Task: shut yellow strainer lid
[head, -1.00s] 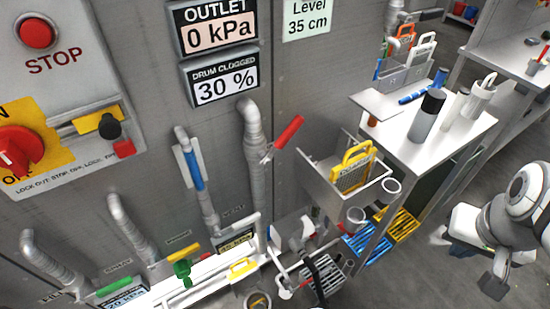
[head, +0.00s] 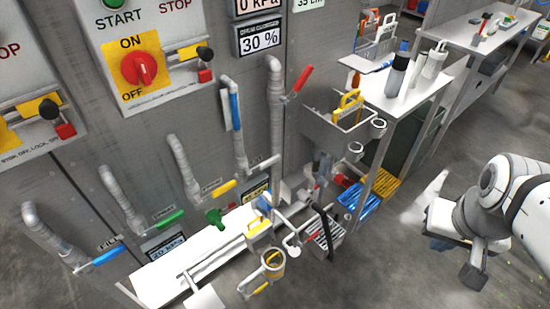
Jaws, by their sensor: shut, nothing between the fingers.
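A round strainer body (head: 272,263) with yellow inside stands low in front of the panel. My gripper (head: 473,276) is at the right side, low over bare floor, well apart from the strainer. It appears shut and empty, though its fingers show only small and dark.
Pipes with blue, green, yellow and red (head: 303,78) valve handles stand along the panel. A grey tray with a yellow-handled basket (head: 350,103) sits beside a white table (head: 405,95). Blue and yellow racks (head: 383,188) lie below. Grey floor (head: 400,270) is clear between my arm and the strainer.

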